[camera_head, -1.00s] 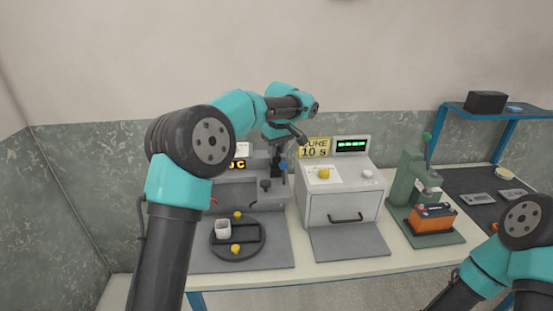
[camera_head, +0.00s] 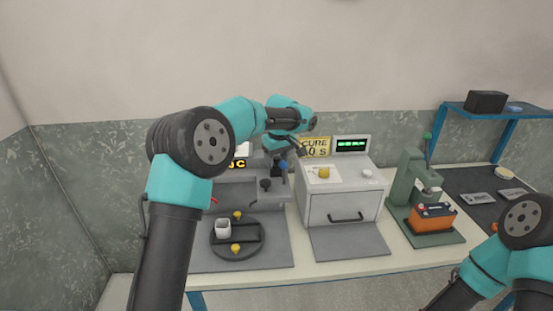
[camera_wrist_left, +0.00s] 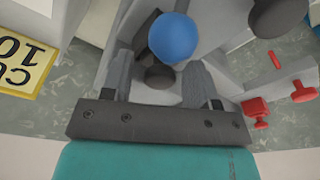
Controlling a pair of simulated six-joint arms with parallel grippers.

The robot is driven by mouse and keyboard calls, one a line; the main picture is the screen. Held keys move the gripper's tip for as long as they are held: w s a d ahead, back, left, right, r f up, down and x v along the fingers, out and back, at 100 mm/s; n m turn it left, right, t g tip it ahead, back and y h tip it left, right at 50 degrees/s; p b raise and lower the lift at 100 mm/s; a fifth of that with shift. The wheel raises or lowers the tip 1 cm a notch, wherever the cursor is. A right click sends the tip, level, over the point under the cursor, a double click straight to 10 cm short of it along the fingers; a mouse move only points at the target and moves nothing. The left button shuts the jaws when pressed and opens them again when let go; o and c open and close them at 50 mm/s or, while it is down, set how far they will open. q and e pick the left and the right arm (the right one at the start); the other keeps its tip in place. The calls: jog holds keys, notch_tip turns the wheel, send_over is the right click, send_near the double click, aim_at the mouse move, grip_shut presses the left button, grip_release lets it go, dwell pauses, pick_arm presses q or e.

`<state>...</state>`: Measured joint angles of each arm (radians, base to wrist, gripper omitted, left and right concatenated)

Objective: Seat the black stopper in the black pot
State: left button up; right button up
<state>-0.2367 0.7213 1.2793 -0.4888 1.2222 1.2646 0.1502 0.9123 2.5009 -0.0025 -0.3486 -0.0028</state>
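My left gripper (camera_head: 284,152) is over the grey machine at the back, and its fingers (camera_wrist_left: 157,66) show open in the left wrist view. A small dark round piece (camera_wrist_left: 160,77) lies between the fingers there, with no clear contact; I cannot tell whether it is the stopper or part of the machine. A blue ball knob (camera_head: 283,166) is beside it and also shows in the wrist view (camera_wrist_left: 174,38). A black round-topped piece (camera_head: 265,184) stands on the machine, left of the blue knob. I cannot identify the black pot for certain. My right gripper is out of view.
A dark turntable (camera_head: 237,254) with a white cup (camera_head: 223,229) and yellow knobs is in front of the machine. A grey oven box (camera_head: 345,208) stands to the right, near the yellow sign (camera_head: 316,142). A green press (camera_head: 408,180) with an orange battery (camera_head: 433,218) is farther right.

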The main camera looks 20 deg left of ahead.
pick_arm(q)
jog(key=shift+r, duration=0.15)
notch_tip(320, 180, up, 12)
jog(key=d, duration=0.1)
jog(key=shift+s, duration=0.4)
jog(key=shift+d, duration=0.1)
dwell(0.4)
